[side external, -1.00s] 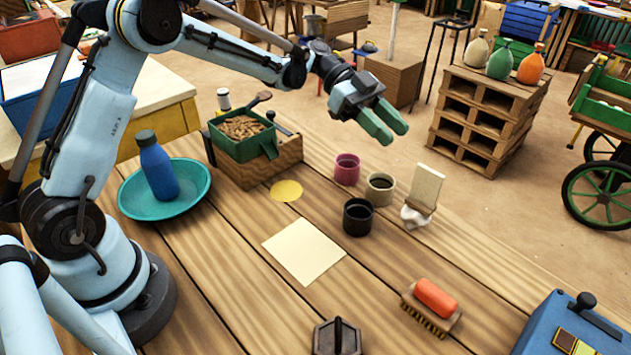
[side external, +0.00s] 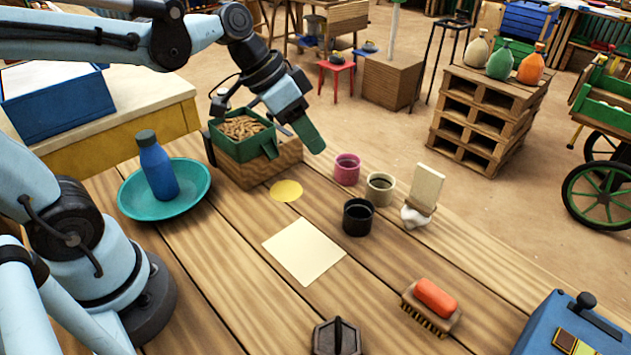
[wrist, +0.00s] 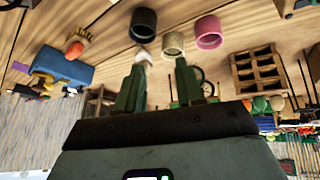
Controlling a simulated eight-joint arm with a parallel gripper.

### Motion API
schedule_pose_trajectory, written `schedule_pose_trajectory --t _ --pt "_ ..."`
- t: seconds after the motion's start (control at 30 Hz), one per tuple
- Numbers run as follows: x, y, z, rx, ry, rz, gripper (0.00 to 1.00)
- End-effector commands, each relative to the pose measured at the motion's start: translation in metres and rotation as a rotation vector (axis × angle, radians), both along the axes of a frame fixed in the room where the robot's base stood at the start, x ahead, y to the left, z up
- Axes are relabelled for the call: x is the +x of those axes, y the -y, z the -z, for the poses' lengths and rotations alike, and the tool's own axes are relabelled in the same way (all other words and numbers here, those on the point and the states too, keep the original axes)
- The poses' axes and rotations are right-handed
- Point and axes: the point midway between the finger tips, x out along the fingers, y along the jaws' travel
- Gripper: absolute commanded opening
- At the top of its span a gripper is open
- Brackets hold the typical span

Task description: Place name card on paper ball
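The name card (side external: 427,184), a cream card in a small wooden base, stands slightly tilted on top of the crumpled white paper ball (side external: 413,217). The ball rests on the wooden table right of the cups. My gripper (side external: 314,142) is above the table near the green bin, left of the card and apart from it. In the wrist view my gripper (wrist: 160,88) shows two green fingers spread with nothing between them, so it is open and empty. The white paper ball (wrist: 143,57) shows there just beyond the left finger; the card is hard to make out.
Black (side external: 358,217), beige (side external: 380,189) and magenta (side external: 347,169) cups stand left of the ball. A green bin (side external: 243,135), a blue bottle (side external: 158,168) in a teal dish (side external: 128,196), a paper sheet (side external: 303,250) and an orange-topped brush (side external: 435,299) are also on the table.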

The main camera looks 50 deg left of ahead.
Motion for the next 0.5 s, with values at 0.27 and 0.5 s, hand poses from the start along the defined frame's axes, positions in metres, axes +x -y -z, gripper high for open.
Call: schedule_pose_trajectory --t 0.27,0.5 --pt "-0.047 -0.035 0.017 0.102 0.088 -0.331 0.37" --pt "-0.059 -0.048 0.023 0.12 0.145 -0.444 0.37"
